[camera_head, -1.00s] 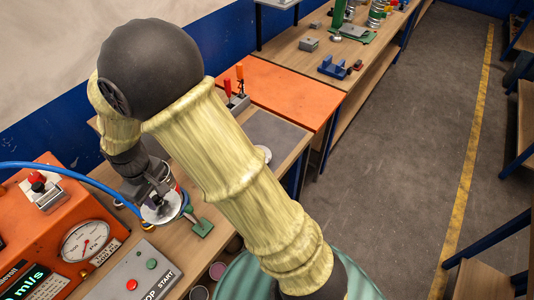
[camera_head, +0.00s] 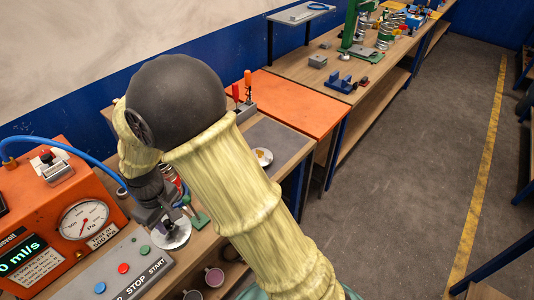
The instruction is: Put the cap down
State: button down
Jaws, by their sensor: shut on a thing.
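The cap looks like a pale, silvery round disc (camera_head: 177,236). My gripper (camera_head: 168,222) is shut on it, pointing down over the near bench. The cap is next to the front edge of the bench, close to the grey button panel. I cannot tell whether its underside touches anything. The fingertips are small and dark, and my own forearm hides part of the bench behind them.
An orange tester (camera_head: 60,205) with a pressure gauge (camera_head: 84,219) and a blue hose (camera_head: 70,147) stands at left. A grey button panel (camera_head: 112,270) lies in front. A green stand (camera_head: 199,219) is right of the cap. A small white dish (camera_head: 262,157) sits farther back.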

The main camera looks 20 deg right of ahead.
aim_at(174, 234)
jog(key=f+b, duration=0.6)
jog(key=shift+s+f, duration=0.3)
jog(key=shift+f, duration=0.05)
jog(key=shift+r, duration=0.1)
jog(key=shift+d, duration=0.1)
